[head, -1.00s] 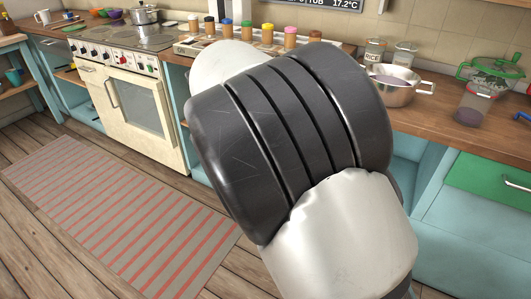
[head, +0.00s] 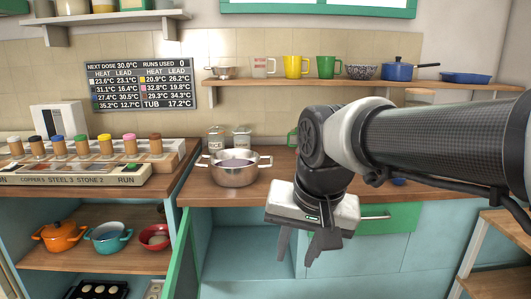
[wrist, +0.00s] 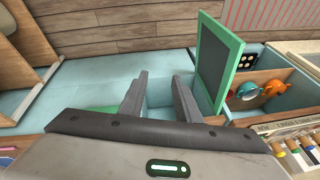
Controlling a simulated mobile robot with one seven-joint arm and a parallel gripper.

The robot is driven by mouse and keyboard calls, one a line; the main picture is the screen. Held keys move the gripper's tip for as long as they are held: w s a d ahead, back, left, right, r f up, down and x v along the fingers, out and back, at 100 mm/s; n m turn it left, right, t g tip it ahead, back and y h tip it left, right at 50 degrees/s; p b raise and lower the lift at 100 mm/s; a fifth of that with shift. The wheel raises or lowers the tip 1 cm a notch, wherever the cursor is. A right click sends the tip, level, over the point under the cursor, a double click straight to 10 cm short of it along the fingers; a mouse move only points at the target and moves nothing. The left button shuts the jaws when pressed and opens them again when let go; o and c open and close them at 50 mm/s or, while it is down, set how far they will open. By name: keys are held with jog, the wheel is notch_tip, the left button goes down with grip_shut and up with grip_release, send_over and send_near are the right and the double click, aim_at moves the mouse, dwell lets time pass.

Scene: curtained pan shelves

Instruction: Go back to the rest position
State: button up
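My gripper (head: 300,248) hangs at the end of my arm, in the middle right of the head view, in front of the counter's lower cabinets. Its two grey fingers point down and stand apart with nothing between them. In the wrist view my gripper (wrist: 160,82) also shows open and empty, with the pale blue cabinet surfaces beyond the fingers. My forearm reaches in from the right edge of the head view and hides part of the counter and wall.
A steel pan (head: 233,174) stands on the wooden counter (head: 205,191) left of my gripper. A green-edged door (wrist: 216,62) stands open beside the fingers. Shelves at left hold an orange pot (head: 62,237), a teal pot (head: 107,238) and a red bowl (head: 155,237).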

jog(key=s+d+f+n+t+h, duration=0.1)
jog(key=s+d+f+n+t, duration=0.1)
jog(key=s+d, duration=0.65)
notch_tip(320, 180, up, 19)
jog(key=p, duration=1.9)
jog(key=shift+s+f, duration=0.15)
jog(key=shift+s, duration=0.3)
